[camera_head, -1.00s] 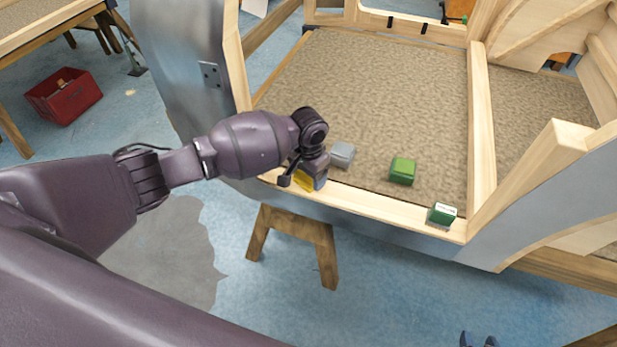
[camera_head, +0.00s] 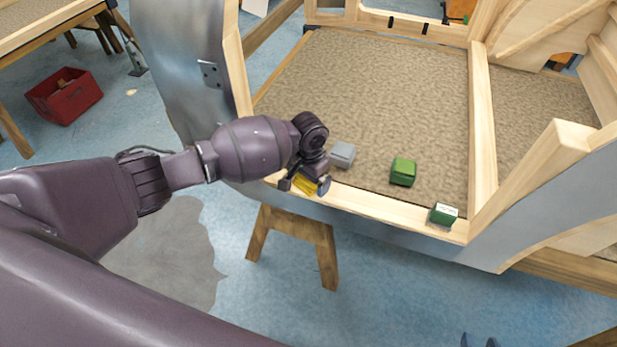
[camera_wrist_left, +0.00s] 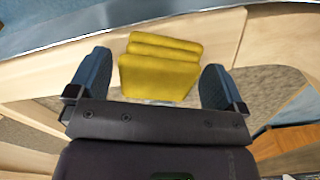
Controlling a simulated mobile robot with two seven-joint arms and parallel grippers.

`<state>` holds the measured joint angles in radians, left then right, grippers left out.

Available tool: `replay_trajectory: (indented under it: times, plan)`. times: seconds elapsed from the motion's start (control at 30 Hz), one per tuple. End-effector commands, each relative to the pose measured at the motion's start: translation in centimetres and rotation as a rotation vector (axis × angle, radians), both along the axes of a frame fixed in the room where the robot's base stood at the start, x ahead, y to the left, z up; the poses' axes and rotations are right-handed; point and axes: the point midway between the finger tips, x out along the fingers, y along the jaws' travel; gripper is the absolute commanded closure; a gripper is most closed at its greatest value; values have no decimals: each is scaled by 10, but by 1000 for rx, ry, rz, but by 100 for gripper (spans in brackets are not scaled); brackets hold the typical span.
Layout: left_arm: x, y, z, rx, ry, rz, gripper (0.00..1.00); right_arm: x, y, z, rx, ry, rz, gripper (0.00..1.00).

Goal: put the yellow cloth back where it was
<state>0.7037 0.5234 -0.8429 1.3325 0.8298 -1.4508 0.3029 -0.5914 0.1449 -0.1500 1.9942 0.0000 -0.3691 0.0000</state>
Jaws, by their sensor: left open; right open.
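The yellow cloth (camera_head: 303,184) lies folded on the wooden front rail of the bodyframe, mostly hidden under my left gripper in the head view. In the left wrist view the folded cloth (camera_wrist_left: 160,72) shows between the two blue-grey fingers. My left gripper (camera_head: 309,186) is open around the cloth, with a visible gap on each side of it (camera_wrist_left: 157,85).
A grey block (camera_head: 342,155) and a green block (camera_head: 403,172) rest on the brown panel (camera_head: 400,100). A green-and-white box (camera_head: 443,214) stands on the front rail (camera_head: 380,205). A wooden trestle (camera_head: 295,228) is below. A red crate (camera_head: 64,95) is on the floor.

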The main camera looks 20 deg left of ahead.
Motion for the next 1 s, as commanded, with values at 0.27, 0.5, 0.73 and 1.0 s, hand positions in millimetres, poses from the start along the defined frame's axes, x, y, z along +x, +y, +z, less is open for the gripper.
replay_trajectory:
  times: [0.27,0.5,0.73,1.0]
  plan:
    - [1,0,39,-2,-6,0,3,1,0,11,2,-8,-3,57]
    - [1,0,85,-1,-5,-1,3,-4,-1,19,3,-4,-8,57]
    - [1,0,114,0,-3,0,3,-4,-1,22,3,-4,-9,57]
    - [0,0,122,0,0,0,3,1,0,26,3,-13,-5,57]
